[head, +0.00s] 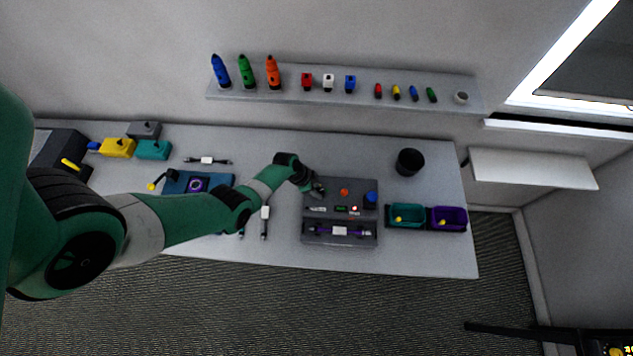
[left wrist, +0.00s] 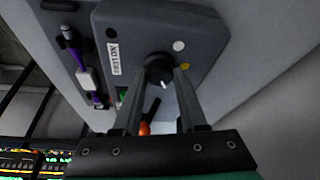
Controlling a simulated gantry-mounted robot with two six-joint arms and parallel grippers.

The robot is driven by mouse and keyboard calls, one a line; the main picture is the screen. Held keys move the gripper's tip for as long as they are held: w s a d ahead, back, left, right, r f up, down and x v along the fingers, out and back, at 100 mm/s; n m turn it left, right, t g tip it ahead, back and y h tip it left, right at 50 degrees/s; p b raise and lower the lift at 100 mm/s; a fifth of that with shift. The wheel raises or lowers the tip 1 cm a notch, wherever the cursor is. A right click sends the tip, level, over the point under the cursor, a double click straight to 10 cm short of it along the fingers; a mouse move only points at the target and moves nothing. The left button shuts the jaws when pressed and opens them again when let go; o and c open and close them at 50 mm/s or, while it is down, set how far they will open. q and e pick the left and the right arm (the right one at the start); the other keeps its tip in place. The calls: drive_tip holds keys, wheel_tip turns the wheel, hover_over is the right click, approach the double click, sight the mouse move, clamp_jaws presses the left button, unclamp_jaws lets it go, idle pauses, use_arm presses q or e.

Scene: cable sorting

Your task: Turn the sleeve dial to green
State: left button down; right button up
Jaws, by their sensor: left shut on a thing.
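The grey tester box (head: 367,185) stands on the table, with a purple cable with a white tag (head: 340,231) in its front tray. My left gripper (head: 318,190) is at the box's left top. In the left wrist view my left gripper (left wrist: 160,78) has its fingers on both sides of a round black dial (left wrist: 157,66) and is shut on it. The dial's white pointer mark (left wrist: 164,85) faces the gripper's side. A pale round dot (left wrist: 179,46) is beside the dial.
The box also carries an orange button (head: 344,192), a lit red lamp (head: 355,209) and a blue part (head: 371,197). Teal (head: 392,224) and purple (head: 462,227) bins stand to its right, a black cup (head: 410,161) behind them. Loose cables lie to the left.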

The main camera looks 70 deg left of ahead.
idle(0.3)
use_arm(q)
drive_tip(key=shift+c, duration=2.3)
unclamp_jaws()
